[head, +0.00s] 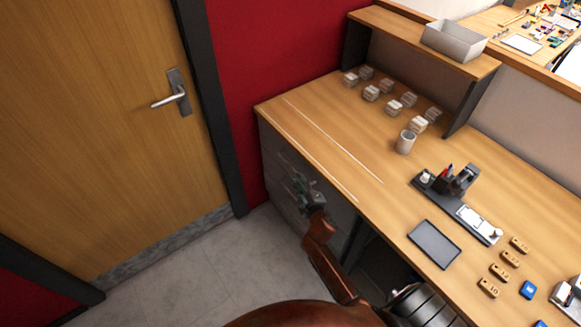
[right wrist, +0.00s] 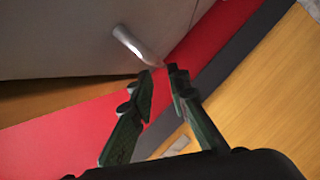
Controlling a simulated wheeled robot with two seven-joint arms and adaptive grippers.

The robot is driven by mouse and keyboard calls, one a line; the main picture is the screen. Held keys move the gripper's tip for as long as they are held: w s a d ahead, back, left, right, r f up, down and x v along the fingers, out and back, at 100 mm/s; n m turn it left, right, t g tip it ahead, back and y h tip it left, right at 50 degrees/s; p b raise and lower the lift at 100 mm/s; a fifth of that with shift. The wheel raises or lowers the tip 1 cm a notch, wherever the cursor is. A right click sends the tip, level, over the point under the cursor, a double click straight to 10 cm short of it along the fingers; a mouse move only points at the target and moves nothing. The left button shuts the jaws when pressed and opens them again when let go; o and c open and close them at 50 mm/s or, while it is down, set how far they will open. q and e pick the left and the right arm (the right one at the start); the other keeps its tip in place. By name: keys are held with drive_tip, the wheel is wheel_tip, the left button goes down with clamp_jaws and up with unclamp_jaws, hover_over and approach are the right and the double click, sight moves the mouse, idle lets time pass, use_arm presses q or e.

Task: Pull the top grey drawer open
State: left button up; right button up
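The grey drawer unit (head: 282,153) stands under the left end of the wooden desk, partly hidden by my right arm. In the right wrist view a grey drawer front (right wrist: 60,35) fills the upper left, with a pale metal bar handle (right wrist: 136,44) on it. I cannot tell for certain which drawer it belongs to. My right gripper (head: 298,183) is in front of the drawer fronts. In the wrist view its fingertips (right wrist: 160,70) are a little apart with nothing between them, close to the handle's lower end. My left gripper is out of view.
A wooden door (head: 100,120) with a lever handle and a red wall (head: 270,45) are left of the desk. Bare floor (head: 215,270) lies before the drawers.

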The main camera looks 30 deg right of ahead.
sight(294, 170)
drive_tip(key=b+x, duration=0.1)
drive_tip(key=x, duration=0.6)
drive_tip(key=shift+s+f+b, duration=0.1)
drive_tip(key=shift+b, duration=0.25)
drive_tip(key=shift+w, duration=0.35)
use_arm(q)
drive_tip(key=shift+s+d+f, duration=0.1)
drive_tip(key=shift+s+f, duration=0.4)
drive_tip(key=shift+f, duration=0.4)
use_arm(e)
clamp_jaws()
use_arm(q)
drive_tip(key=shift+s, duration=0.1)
